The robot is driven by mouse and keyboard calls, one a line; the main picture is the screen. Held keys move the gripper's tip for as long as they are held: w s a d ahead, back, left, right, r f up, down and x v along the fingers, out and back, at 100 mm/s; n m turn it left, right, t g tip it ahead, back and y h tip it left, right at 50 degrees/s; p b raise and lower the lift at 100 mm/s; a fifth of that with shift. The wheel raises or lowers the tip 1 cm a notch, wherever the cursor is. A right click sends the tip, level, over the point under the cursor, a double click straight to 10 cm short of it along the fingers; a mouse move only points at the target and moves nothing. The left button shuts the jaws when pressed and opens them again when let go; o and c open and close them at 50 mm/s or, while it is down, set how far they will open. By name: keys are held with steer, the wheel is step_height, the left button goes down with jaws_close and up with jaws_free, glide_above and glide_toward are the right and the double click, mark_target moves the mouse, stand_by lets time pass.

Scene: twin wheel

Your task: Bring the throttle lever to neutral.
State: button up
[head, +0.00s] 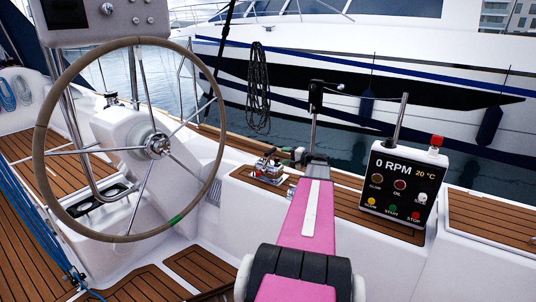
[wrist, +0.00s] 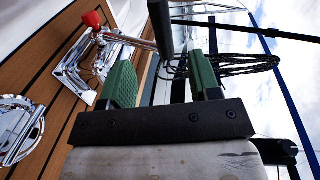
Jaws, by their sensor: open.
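The throttle lever, a chrome control (head: 268,172), stands on the teak-topped ledge right of the steering wheel. In the wrist view its chrome base (wrist: 75,68) carries a red ball knob (wrist: 92,18), and a chrome arm leads to a dark grip (wrist: 161,28). My gripper (head: 291,156) is beside the control, on its right in the head view. In the wrist view my gripper (wrist: 162,68) has its green fingers wide apart. The dark grip shows beyond the gap between them; contact cannot be made out. The lever's exact angle is too small to tell.
The steering wheel (head: 158,147) stands at left. A black engine panel (head: 397,190) reading 0 RPM stands at right, with a grey post (head: 397,120) behind it. A chrome fitting (wrist: 20,128) lies on the teak at the wrist view's left. Water and another boat (head: 420,80) lie beyond.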

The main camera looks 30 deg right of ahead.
mark_target(272, 153)
steer(key=x, duration=1)
steer(key=shift+w+a, duration=0.1)
steer(key=shift+w, duration=0.2)
jaws_close()
steer(key=shift+a, duration=0.1)
